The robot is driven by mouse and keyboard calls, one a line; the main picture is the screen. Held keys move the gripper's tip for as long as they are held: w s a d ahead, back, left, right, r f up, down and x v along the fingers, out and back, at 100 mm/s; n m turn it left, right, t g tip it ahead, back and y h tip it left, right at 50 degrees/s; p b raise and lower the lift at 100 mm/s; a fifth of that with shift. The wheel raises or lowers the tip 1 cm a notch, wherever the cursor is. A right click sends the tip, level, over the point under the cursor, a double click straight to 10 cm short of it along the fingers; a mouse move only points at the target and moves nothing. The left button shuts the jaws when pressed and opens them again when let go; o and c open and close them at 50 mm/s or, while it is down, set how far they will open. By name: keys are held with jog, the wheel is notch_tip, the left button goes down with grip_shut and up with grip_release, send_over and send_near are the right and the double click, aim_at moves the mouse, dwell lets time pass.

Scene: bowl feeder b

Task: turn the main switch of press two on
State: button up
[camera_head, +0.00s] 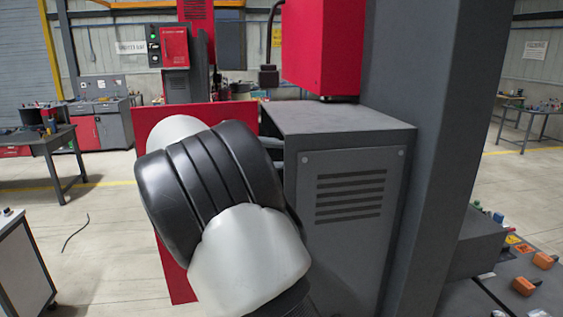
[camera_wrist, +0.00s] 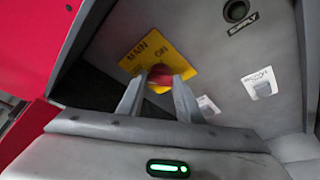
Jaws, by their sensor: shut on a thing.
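In the wrist view a yellow plate (camera_wrist: 184,62) marked "MAIN" and "ON" sits on a grey panel. A red knob, the main switch (camera_wrist: 160,71), is at its lower edge. My gripper (camera_wrist: 160,82) has one finger on each side of the knob and is shut on it. The fingers partly hide the knob, so its exact angle is hard to tell. In the head view my arm hides the gripper and the switch, beside a grey machine cabinet (camera_head: 352,235) with vent slots. No press number is readable.
A red panel (camera_head: 150,117) stands behind my arm in the head view. A workbench (camera_head: 50,145) stands left; open floor lies between.

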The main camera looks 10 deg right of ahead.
jog(key=m+h+b, duration=0.2)
jog(key=m+b, duration=0.3)
jog(key=b, duration=0.3)
jog(key=f+m+t+h+b, duration=0.1)
jog(key=m+b, duration=0.4)
jog(key=b, duration=0.3)
jog(key=m+h+b, duration=0.2)
jog(key=m+b, duration=0.3)
jog(key=b, duration=0.4)
jog(key=shift+f+m+t+h, duration=0.3)
jog(key=shift+f+m, duration=0.1)
jog(key=shift+r+m, duration=0.1)
jog(key=shift+m, duration=0.2)
jog(key=o, duration=1)
jog(key=shift+o, duration=0.2)
jog(key=p+v, duration=0.2)
jog(key=v, duration=1.5)
jog(key=shift+a+f, duration=0.2)
jog(key=shift+f, duration=0.05)
